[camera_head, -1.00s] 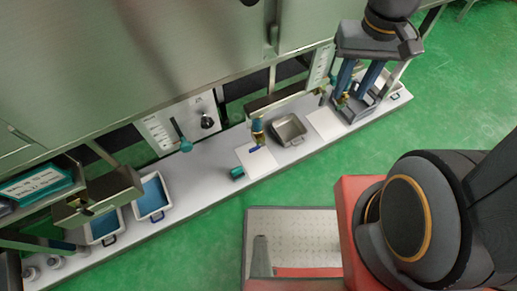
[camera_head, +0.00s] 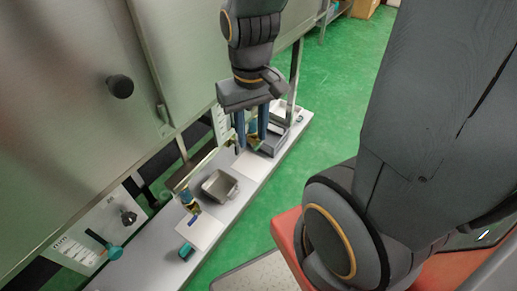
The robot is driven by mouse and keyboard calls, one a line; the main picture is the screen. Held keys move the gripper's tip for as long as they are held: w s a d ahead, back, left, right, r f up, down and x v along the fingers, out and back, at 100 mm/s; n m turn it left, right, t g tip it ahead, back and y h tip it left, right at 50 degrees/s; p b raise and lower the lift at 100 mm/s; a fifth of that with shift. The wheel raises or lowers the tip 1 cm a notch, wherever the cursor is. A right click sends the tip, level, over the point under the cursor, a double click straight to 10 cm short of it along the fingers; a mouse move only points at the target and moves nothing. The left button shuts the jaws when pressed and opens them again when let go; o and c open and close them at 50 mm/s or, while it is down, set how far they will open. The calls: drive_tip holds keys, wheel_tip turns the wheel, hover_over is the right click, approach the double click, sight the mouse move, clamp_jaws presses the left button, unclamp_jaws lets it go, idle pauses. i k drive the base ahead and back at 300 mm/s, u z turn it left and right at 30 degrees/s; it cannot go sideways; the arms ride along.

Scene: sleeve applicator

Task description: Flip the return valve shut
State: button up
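My gripper (camera_head: 252,140) points down at the far end of the bench. Its two blue fingers are apart, with brass-coloured valve parts (camera_head: 252,128) showing between or just behind them; I cannot tell whether they touch. A second brass valve with a blue top (camera_head: 189,202) stands by a white sheet nearer the camera. A teal lever (camera_head: 108,248) sits on the white wall panel at left. No readable label shows which one is the return valve. The fingertips are partly hidden against the fittings behind.
A grey metal tray (camera_head: 220,186) lies on the long pale bench between two white sheets (camera_head: 200,232). A teal cylinder (camera_head: 186,251) lies near the front edge. A black knob (camera_head: 128,217) is on the wall panel.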

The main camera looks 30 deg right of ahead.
sight(235, 141)
drive_tip(key=u, duration=1.8)
drive_tip(key=k, duration=0.9)
drive_tip(key=z, duration=0.9)
drive_tip(key=i, duration=0.5)
drive_tip(key=u, duration=0.05)
